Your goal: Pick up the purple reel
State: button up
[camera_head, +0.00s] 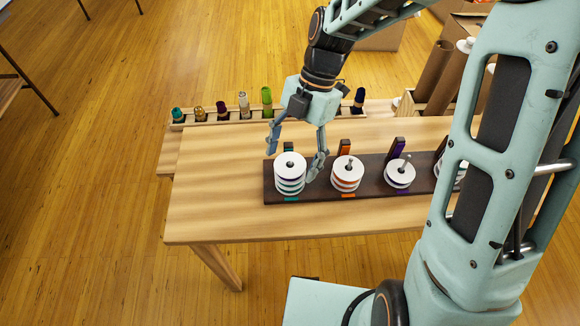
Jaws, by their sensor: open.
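The purple reel (400,175) is among white-flanged reels stacked on a metal peg, with purple showing between the flanges. A purple upright tab stands behind this stack and a purple label lies in front. It stands on a dark board (325,190) on the wooden table. My gripper (293,162) is open, pointing down, well left of the purple stack. Its fingers are near the teal reel stack (289,180), the right one just beside it. I cannot tell whether they touch it.
An orange reel stack (347,177) stands between the teal and purple stacks. Another stack at the right is mostly hidden by my arm. A wooden rack (220,121) of coloured bottles is behind, with brown tubes (434,72) at back right. The table's left front is clear.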

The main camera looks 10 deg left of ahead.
jog(key=shift+s+f, duration=0.1)
jog(key=shift+f, duration=0.15)
jog(key=c, duration=1)
jog(key=shift+c, duration=0.2)
jog(key=shift+r, duration=0.15)
